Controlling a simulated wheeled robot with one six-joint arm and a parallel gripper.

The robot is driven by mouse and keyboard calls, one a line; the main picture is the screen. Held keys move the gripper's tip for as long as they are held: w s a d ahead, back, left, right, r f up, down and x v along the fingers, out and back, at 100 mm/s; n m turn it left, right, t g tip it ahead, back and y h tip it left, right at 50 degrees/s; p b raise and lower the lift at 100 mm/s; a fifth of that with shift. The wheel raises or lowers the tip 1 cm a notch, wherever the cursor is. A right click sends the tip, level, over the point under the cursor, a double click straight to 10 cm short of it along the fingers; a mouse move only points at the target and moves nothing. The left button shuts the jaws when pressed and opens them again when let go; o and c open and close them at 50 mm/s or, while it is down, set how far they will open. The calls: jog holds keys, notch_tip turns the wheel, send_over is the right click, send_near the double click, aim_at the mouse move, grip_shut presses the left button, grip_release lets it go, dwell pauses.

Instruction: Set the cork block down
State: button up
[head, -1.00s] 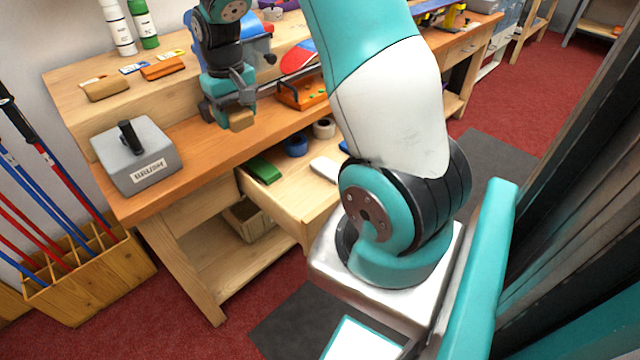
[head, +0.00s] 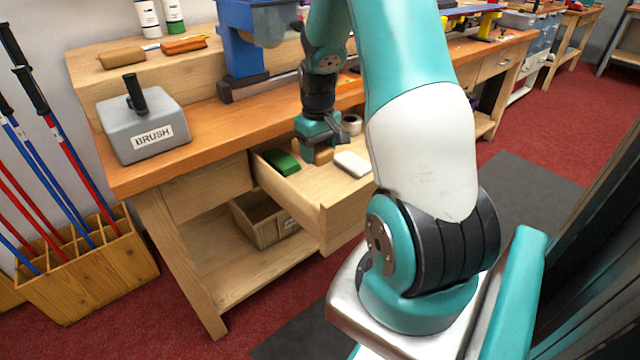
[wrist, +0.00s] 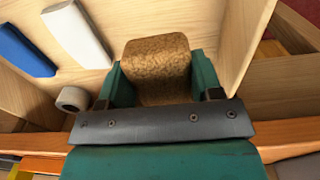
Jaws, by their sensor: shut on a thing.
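The cork block (head: 323,156) is held in my gripper (head: 318,148), over the open drawer (head: 290,199) of the bench. In the wrist view the brown speckled cork block (wrist: 155,66) sits between the two teal fingers of my gripper (wrist: 158,82), which are shut on its sides. The pale wooden drawer floor (wrist: 118,20) shows around it. I cannot tell whether the block touches the floor.
In the drawer, a green block (head: 281,161) lies to the left and a white block (head: 352,163) to the right. The wrist view also shows a blue block (wrist: 25,50) and a tape roll (wrist: 73,98). A drawer wall (wrist: 240,45) stands close right of the cork block.

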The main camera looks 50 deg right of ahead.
aim_at(318, 190)
notch_tip(318, 190, down, 10)
jog(key=shift+r+b, duration=0.15)
jog(key=shift+b, duration=0.6)
jog(key=o, duration=0.9)
